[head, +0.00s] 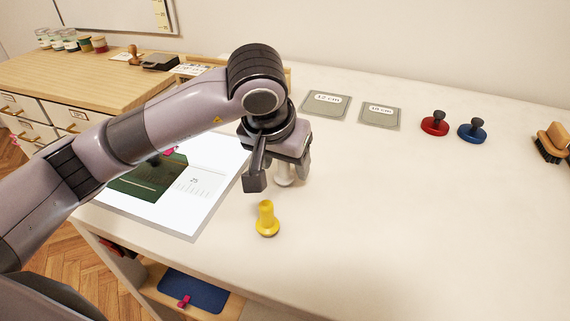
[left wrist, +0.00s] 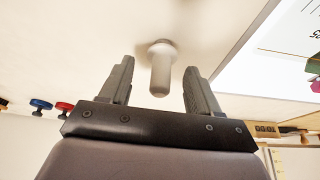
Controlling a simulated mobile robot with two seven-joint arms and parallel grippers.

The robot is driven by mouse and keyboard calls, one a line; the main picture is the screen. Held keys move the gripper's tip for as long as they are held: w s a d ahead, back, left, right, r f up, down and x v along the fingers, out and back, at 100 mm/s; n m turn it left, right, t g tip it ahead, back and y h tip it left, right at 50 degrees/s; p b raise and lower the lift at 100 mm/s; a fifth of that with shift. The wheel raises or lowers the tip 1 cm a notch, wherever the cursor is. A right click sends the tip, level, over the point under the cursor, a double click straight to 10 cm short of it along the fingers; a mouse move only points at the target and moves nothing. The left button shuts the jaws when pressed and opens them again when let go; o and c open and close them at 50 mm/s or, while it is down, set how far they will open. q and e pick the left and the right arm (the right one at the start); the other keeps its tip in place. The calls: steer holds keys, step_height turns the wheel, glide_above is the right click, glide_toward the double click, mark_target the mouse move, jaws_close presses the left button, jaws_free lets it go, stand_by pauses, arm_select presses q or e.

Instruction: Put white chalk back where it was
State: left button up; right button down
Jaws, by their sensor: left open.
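The white chalk (head: 285,177) is a pale peg on a wider round base. It stands on the cream table, mostly hidden behind my left gripper (head: 279,170) in the head view. In the left wrist view the white chalk (left wrist: 161,72) shows whole, in the gap between the two open fingers of my left gripper (left wrist: 160,66). The fingers stand on either side of it, with a gap visible on each side. A yellow chalk-like piece (head: 267,219) of the same shape stands in front of the gripper. My right gripper is not in view.
A light panel (head: 226,160) with a dark green sheet (head: 150,180) lies to the left. Two grey labelled plates (head: 326,105) lie behind. Red (head: 434,127) and blue (head: 472,132) knobbed pieces and a brush (head: 552,145) stand at right. The table's front right is clear.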

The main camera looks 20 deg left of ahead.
arm_select(q)
steer(key=v, duration=1)
steer(key=shift+s, duration=0.2)
